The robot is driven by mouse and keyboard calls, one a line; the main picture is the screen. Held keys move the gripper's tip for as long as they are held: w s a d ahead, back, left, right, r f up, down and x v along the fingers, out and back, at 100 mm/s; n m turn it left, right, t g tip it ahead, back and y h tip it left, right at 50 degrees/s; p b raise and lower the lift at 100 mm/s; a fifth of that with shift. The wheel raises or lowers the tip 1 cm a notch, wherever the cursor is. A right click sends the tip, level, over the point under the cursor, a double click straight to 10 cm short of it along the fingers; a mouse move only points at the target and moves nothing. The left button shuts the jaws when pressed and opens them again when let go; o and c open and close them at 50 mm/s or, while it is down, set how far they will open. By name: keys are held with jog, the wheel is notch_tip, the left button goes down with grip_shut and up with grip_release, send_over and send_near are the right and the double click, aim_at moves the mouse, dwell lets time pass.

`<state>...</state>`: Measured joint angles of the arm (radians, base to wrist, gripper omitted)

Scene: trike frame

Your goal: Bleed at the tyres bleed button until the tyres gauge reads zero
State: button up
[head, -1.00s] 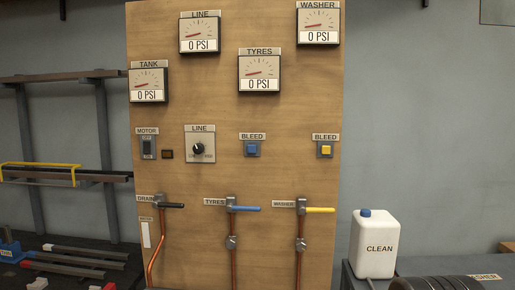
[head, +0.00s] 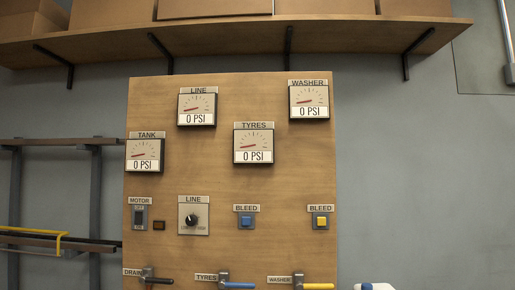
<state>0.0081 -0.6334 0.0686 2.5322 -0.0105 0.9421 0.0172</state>
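The tyres gauge (head: 254,145) is on the wooden panel in the head view, right of its middle, and reads 0 PSI. A blue bleed button (head: 246,221) sits below it under a BLEED label. A yellow bleed button (head: 320,221) is to its right, below the washer gauge (head: 309,101). The blue-handled tyres valve (head: 236,285) is at the bottom edge, its lower part cut off. My gripper is not in view.
Line (head: 197,108) and tank (head: 144,155) gauges also read 0 PSI, as does the washer gauge. A motor switch (head: 139,217) and line knob (head: 190,220) are at left. A shelf with boxes (head: 230,37) hangs above.

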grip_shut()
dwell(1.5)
